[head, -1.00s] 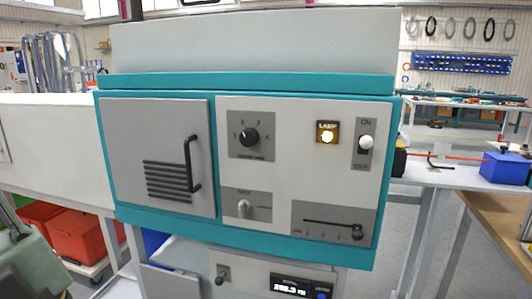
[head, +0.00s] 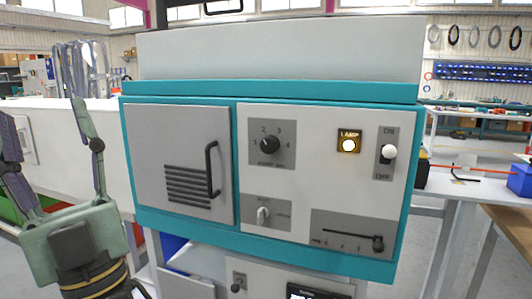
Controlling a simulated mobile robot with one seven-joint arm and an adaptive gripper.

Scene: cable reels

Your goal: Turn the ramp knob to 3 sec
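The ramp knob appears to be the black round knob (head: 270,144) on a grey plate marked 1 to 4, on the white front panel of the teal cabinet (head: 300,262). The lettering under it is too small to read. I cannot tell for sure which number its pointer faces.
A grey door with a black handle (head: 212,170) lies between my gripper and the knobs. A side table (head: 455,190) stands right.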

